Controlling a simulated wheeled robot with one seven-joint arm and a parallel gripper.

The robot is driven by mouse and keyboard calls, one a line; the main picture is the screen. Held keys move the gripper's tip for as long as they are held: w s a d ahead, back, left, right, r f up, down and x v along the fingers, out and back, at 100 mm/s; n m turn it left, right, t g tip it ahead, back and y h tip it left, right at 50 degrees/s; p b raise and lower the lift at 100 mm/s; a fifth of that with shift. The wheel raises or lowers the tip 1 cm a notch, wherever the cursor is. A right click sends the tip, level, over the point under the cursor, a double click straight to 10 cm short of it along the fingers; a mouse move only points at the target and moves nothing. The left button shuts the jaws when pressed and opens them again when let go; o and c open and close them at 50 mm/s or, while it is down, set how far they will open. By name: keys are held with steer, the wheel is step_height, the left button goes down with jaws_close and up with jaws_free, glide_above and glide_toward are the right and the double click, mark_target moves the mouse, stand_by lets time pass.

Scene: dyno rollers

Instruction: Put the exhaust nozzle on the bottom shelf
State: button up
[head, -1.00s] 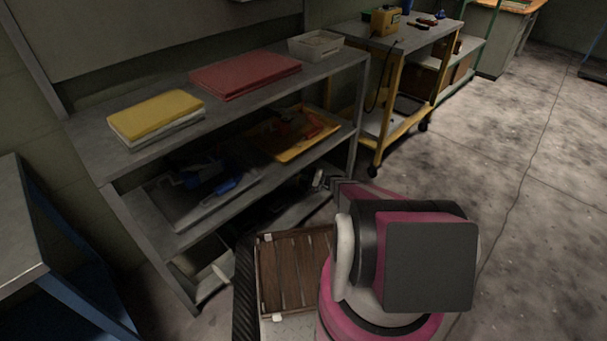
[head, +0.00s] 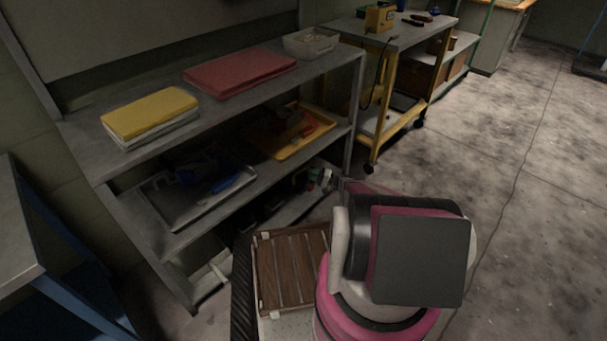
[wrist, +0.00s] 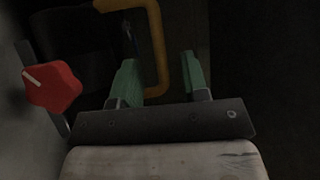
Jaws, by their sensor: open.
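The bottom shelf (head: 285,215) of the grey rack is partly hidden behind my arm and in shadow. My gripper (wrist: 161,68) is open, with two green fingers apart. A yellow handle (wrist: 160,45) shows between and beyond the fingers; I see no clear grip on it. A dark rounded body (wrist: 75,40) lies left of the handle; I cannot tell whether it is the exhaust nozzle. A red star-shaped knob (wrist: 53,87) is left of the fingers. In the head view my wrist is low, at the rack's right front; the fingertips are hard to make out.
The middle shelf holds a grey tray (head: 172,215) with blue-handled tools and a yellow tray (head: 318,133). Yellow and red folders and a pale bin (head: 311,44) stand on top. A yellow cart (head: 375,135) is right of the rack. Floor at right is clear.

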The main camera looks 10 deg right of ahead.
steer(key=v, duration=0.5)
steer(key=shift+s+d, duration=0.1)
stand_by(0.4)
